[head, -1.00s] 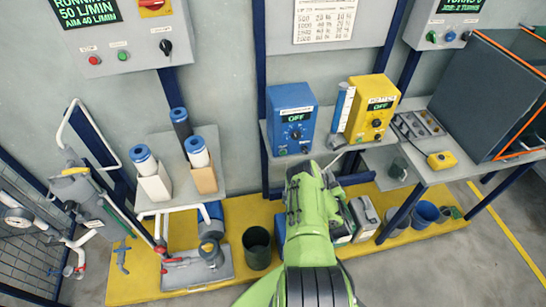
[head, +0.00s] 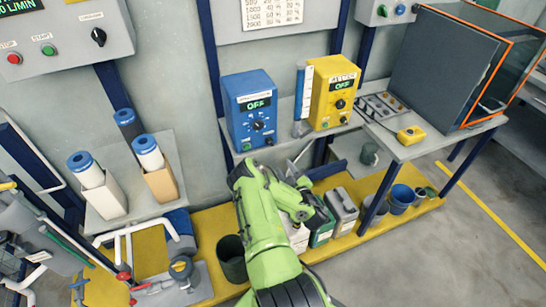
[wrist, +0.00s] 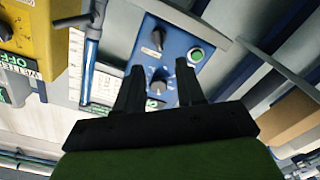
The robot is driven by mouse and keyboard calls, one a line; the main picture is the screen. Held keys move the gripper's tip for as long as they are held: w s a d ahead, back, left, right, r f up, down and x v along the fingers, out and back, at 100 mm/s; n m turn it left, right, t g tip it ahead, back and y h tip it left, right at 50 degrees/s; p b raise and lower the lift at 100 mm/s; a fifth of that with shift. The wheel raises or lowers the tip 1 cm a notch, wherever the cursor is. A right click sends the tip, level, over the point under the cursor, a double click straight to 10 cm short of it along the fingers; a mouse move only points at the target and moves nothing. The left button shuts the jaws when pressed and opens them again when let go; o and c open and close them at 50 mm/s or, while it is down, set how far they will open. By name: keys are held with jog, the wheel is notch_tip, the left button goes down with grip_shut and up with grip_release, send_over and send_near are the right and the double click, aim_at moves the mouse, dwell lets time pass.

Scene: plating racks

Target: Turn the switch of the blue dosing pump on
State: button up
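The blue dosing pump (head: 240,122) stands on a wall shelf in the head view, with its display reading OFF. In the wrist view, the blue pump's front (wrist: 178,72) appears turned over. It shows a round dial (wrist: 158,80), a small black-and-silver switch (wrist: 157,38) and a green button (wrist: 196,54). My gripper (wrist: 159,64) is open and empty, its two dark fingers pointing toward the pump front. The dial appears between the fingers, apparently with a gap in depth. In the head view my green arm reaches up below the pump, and the fingers are hard to make out.
A grey bench (head: 420,145) is at right. Cartridge filters (head: 147,152) stand on a shelf at left. Containers line the yellow plinth below.

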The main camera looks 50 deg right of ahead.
aim_at(271, 144)
jog(key=b+x, duration=0.2)
jog(key=x, duration=0.2)
jog(key=b+x, duration=0.6)
jog(key=x, duration=0.1)
jog(key=shift+w+d+r, duration=0.2)
jog(key=shift+w+r, duration=0.1)
jog(key=shift+r, duration=0.05)
grip_shut()
